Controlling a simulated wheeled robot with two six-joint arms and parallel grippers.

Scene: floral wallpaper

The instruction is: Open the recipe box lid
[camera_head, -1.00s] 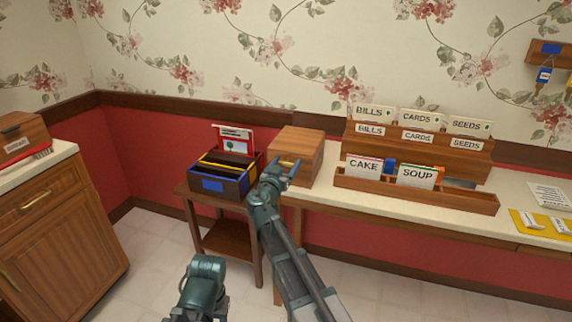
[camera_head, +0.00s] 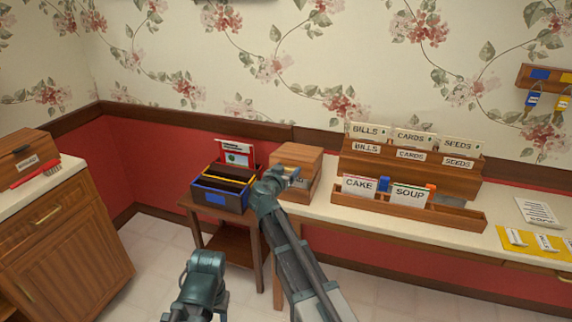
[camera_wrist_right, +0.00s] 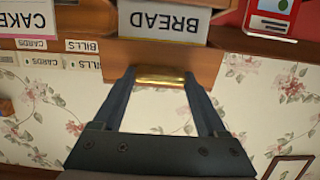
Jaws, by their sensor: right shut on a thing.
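The recipe box (camera_head: 313,180) is a wooden box on the pale counter, left of the card racks. My right gripper (camera_head: 287,178) is at its front left in the head view. In the right wrist view, which is upside down, the right gripper (camera_wrist_right: 162,86) is shut on the brass handle (camera_wrist_right: 162,76) of the wooden lid (camera_wrist_right: 125,52). The lid is partly raised: a card reading BREAD (camera_wrist_right: 164,22) shows in the gap. The lid's hinge side is hidden. Of my left arm, only a link shows at the bottom of the head view.
A dark file box (camera_head: 222,193) with colored dividers stands close left on a small table. Racks with labeled cards (camera_head: 405,180) stand right of the recipe box. Another wooden box (camera_head: 22,153) sits on the left cabinet.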

